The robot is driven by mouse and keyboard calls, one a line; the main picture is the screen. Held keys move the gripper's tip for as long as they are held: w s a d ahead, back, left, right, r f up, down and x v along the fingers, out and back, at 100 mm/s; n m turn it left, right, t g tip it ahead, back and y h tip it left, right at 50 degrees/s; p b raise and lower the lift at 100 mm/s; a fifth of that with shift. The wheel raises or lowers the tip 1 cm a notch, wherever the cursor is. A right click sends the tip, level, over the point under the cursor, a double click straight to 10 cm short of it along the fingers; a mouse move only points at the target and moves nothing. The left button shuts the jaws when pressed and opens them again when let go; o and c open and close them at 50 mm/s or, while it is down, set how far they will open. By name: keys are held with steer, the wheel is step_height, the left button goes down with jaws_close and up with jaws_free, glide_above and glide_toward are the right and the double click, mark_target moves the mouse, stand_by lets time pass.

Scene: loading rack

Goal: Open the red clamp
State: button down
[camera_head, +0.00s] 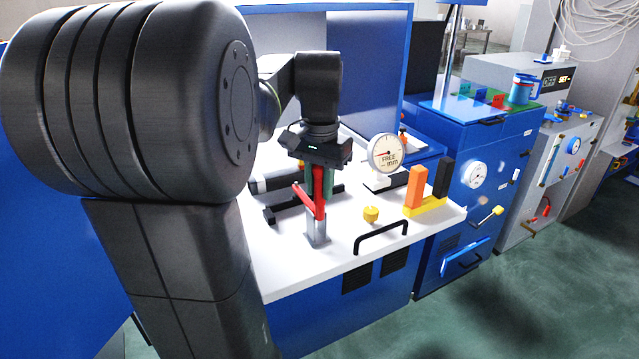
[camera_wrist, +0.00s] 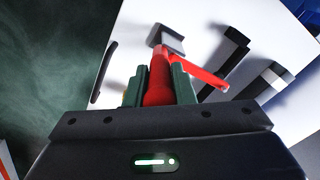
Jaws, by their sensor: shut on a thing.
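The red clamp (camera_head: 309,202) stands on a grey metal block (camera_head: 317,233) near the front of the white table top. One red bar rises upright into my gripper and a second red arm slants off it. My gripper (camera_head: 321,182) comes down from above with its green fingers around the upright red bar. In the wrist view the red clamp (camera_wrist: 160,78) shows between the two green fingers of my gripper (camera_wrist: 162,88), which is shut on it. The grey block (camera_wrist: 167,38) lies beyond the fingertips. The far side of the grip is hidden.
A round dial gauge (camera_head: 385,154) stands behind and right of the clamp. A yellow knob (camera_head: 371,214), a black handle (camera_head: 381,236) and an orange block (camera_head: 416,187) on a yellow base are to the right. Black bars (camera_head: 284,207) lie left of it.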

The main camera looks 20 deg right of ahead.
steer(key=shift+s, duration=0.1)
steer(key=s+t+b, duration=0.1)
steer(key=t+b, duration=0.2)
steer(key=s+f+t+b, duration=0.1)
steer(key=s+t+b, duration=0.1)
steer(key=t+b, duration=0.1)
steer(key=s+f+t+b, duration=0.1)
steer(key=s+t+b, duration=0.1)
steer(key=t+b, duration=0.1)
steer(key=shift+s+d+f+y+b, duration=0.2)
steer(key=shift+d+y+b, duration=0.1)
steer(key=shift+b, duration=0.55)
steer(key=shift+a, duration=0.1)
steer(key=c, duration=1.2)
jaws_free()
steer(key=shift+c, duration=0.2)
steer(key=v, duration=1.3)
steer(key=shift+s, duration=0.45)
